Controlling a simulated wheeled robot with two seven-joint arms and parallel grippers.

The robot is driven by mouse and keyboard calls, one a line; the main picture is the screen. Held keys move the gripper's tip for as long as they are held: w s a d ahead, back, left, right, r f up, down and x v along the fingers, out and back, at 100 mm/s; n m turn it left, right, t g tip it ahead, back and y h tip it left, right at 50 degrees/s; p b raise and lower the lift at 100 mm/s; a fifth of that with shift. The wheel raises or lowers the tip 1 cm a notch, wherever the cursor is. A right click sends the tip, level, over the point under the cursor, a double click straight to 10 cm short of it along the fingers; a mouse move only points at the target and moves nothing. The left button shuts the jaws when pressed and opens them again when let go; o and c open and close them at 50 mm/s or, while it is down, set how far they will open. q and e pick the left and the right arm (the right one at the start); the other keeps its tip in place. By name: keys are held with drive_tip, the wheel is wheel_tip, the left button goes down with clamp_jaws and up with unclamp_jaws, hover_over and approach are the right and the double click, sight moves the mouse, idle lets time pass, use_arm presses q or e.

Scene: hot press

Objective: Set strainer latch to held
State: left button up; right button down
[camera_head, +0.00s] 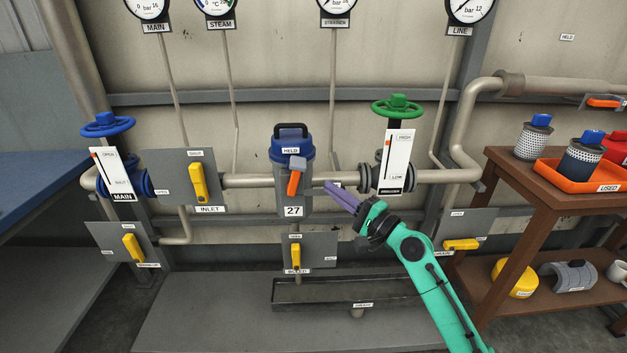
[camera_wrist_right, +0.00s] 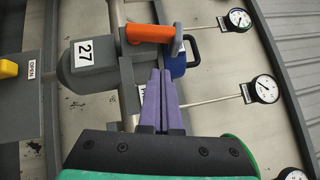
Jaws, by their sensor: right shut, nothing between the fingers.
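The strainer (camera_head: 306,200) is a grey body marked 27 with a blue lid (camera_head: 281,150) and a black handle on top. The strainer latch (camera_head: 293,183) is an orange lever on a grey block, hanging down and slightly tilted on the strainer's front. The latch also shows in the right wrist view (camera_wrist_right: 150,34), beyond my fingertips. My right gripper (camera_head: 327,185) is shut and empty, its purple fingers pointing at the strainer from the right, apart from the lever in the head view. My left gripper is not in view.
A green handwheel valve (camera_head: 397,107) stands right of the strainer, a blue one (camera_head: 107,124) at the left. Yellow levers (camera_head: 198,183) (camera_head: 296,256) sit left and below. A drain tray (camera_head: 345,293) lies underneath. A brown shelf (camera_head: 535,171) with an orange tray is at right.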

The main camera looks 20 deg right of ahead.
sight(298, 178)
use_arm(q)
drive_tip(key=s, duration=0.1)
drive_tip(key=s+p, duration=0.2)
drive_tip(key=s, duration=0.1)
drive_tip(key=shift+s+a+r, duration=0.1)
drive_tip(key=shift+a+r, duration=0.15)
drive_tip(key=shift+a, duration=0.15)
use_arm(e)
drive_tip(key=a, duration=0.1)
drive_tip(key=w+a, duration=0.1)
drive_tip(key=a, duration=0.1)
drive_tip(key=w+a+r, duration=0.1)
drive_tip(key=shift+w+a, duration=0.25)
drive_tip(key=shift+a, duration=0.1)
drive_tip(key=shift+r, duration=0.1)
drive_tip(key=r+n+g+p, duration=0.1)
drive_tip(key=p, duration=0.3)
drive_tip(key=a+r+n+g+p, duration=0.1)
drive_tip(key=p, duration=0.4)
drive_tip(key=shift+w+a+r+h, duration=0.15)
drive_tip(key=shift+a+h, duration=0.1)
drive_tip(key=shift+h, duration=0.15)
drive_tip(key=shift+f, duration=0.25)
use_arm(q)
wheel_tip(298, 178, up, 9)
use_arm(e)
drive_tip(key=shift+a+f+n, duration=0.1)
drive_tip(key=shift+f+n, duration=0.15)
drive_tip(key=shift+n, duration=0.05)
